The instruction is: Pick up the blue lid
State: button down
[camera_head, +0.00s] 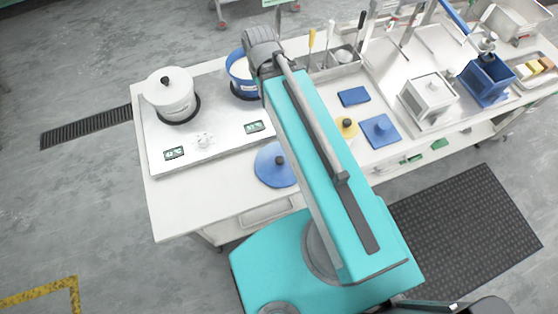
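A round blue lid (268,166) with a dark knob lies flat on the white table, near its front edge. My turquoise arm covers its right side. A square blue lid-like plate (386,138) with a blue knob lies farther right on the table. A blue pot (238,72) stands at the back of the white plate, partly behind my arm, and its top looks open.
A white lidded pot (170,97) stands at the left on the white heating plate (200,150). A yellow round piece (346,127), a small blue block (353,96), a white box (428,105) and a blue container (487,83) stand to the right. My arm crosses the middle.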

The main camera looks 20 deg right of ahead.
aim_at(272, 166)
jog(key=k, duration=1)
